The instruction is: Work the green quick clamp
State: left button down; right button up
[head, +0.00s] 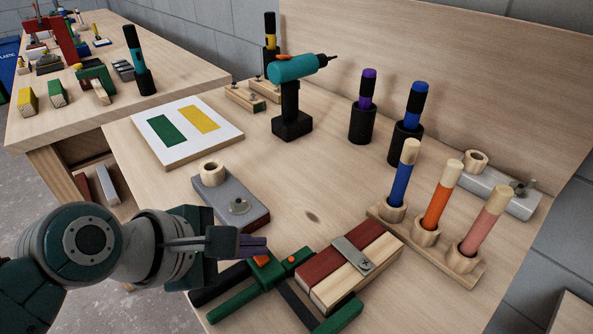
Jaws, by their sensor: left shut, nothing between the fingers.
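The green quick clamp (238,303) lies on the bench at the front, with green bars, black parts and orange pieces. It lies beside and partly under a red-and-bare wood batten block (345,275) that has a grey metal plate on top. My left gripper (262,246) comes in from the left, shut and empty, above the clamp's orange part. Whether its fingertips touch the clamp I cannot tell. The gripper and wrist hide part of the clamp's left end. My right gripper is not in view.
A grey block with a wooden ring (232,197) lies just behind my left gripper. A rack of blue, orange and pink handles (430,240) stands at right. A teal drill (290,105) and a board with green and yellow patches (186,132) are farther back.

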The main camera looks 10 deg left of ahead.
aim_at(254, 265)
pick_arm(q)
jog(key=shift+f, duration=0.5)
dwell(0.7)
jog(key=shift+r, duration=0.1)
jog(key=shift+r+p, duration=0.8)
jog(key=shift+p, duration=0.1)
notch_tip(254, 265, up, 5)
jog(key=p, duration=0.5)
jog(key=shift+p, duration=0.4)
